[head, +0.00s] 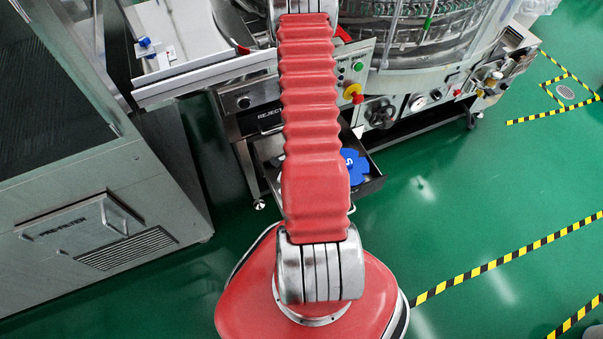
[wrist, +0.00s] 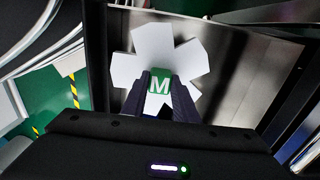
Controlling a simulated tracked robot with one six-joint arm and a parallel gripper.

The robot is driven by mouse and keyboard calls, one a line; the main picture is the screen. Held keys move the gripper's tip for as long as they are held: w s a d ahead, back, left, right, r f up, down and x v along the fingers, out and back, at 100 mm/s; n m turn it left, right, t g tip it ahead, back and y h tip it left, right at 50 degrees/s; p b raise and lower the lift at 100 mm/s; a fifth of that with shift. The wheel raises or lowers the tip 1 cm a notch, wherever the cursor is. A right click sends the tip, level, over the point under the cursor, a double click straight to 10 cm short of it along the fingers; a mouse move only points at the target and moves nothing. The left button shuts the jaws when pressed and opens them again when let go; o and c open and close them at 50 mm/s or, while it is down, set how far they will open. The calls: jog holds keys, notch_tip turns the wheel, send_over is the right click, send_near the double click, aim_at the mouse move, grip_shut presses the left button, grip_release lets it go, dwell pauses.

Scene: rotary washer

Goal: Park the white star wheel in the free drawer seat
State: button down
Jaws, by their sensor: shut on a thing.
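The white star wheel (wrist: 155,45) shows in the wrist view, with broad white lobes around a green centre marked M. My gripper (wrist: 166,82) is shut on its centre, one dark finger on each side of the letter. A grey metal surface lies behind the wheel; I cannot tell whether the wheel touches it. In the head view, an open drawer (head: 372,184) under the machine holds a blue star wheel (head: 354,168) at its right. My red arm hides much of the drawer, the free seat, my gripper and the white wheel.
A grey cabinet (head: 105,235) stands at the left. A metal chute (head: 205,77) sits at upper left. The green floor (head: 470,190) at right is clear.

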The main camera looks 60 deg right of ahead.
jog(key=shift+f, duration=0.9)
jog(key=c, duration=1.3)
grip_release()
jog(key=shift+c, duration=0.2)
jog(key=shift+r, duration=0.1)
jog(key=shift+w+r, duration=0.1)
jog(key=shift+r, duration=0.8)
notch_tip(320, 180, up, 12)
jog(key=shift+f, duration=0.15)
